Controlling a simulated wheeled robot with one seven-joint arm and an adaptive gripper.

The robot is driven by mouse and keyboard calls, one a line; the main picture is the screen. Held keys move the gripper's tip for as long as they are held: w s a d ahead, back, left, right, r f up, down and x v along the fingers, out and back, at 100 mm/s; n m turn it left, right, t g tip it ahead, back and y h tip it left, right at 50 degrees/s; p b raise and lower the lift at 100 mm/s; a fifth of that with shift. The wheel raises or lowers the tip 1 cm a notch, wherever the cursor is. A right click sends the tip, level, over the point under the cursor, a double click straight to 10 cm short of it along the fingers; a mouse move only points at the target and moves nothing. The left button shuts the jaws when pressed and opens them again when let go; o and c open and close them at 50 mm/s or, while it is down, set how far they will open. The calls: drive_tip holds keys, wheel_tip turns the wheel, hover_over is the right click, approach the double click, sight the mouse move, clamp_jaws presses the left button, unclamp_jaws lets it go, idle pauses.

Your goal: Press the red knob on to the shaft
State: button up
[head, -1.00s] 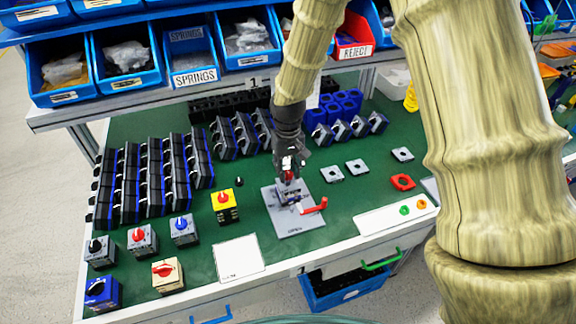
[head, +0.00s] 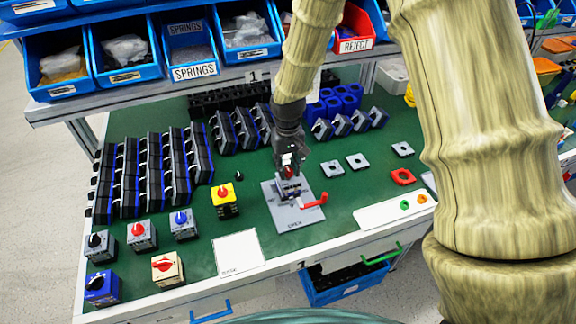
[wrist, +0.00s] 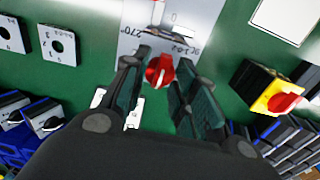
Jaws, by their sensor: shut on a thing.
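My gripper (head: 291,168) is shut on the red knob (wrist: 160,71), which shows between the fingertips in the wrist view. In the head view, the gripper points down over a small switch body (head: 291,188) on a grey fixture plate (head: 298,218). The plate has a red lever handle (head: 315,201) on its right side. The plate also shows in the wrist view (wrist: 133,43) with printed markings. The shaft is hidden by the knob and fingers, and I cannot tell whether the knob touches it.
A yellow box with a red knob (head: 224,204) stands left of the plate. Several switches with knobs stand at front left, and rows of black switches (head: 150,175) behind. Grey square plates (head: 357,161) and a red one (head: 403,177) lie right. A white card (head: 240,252) lies in front.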

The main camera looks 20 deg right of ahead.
drive_tip(key=shift+f+b, duration=0.3)
drive_tip(key=shift+f, duration=0.6)
drive_tip(key=o, duration=0.8)
drive_tip(key=shift+r, duration=0.1)
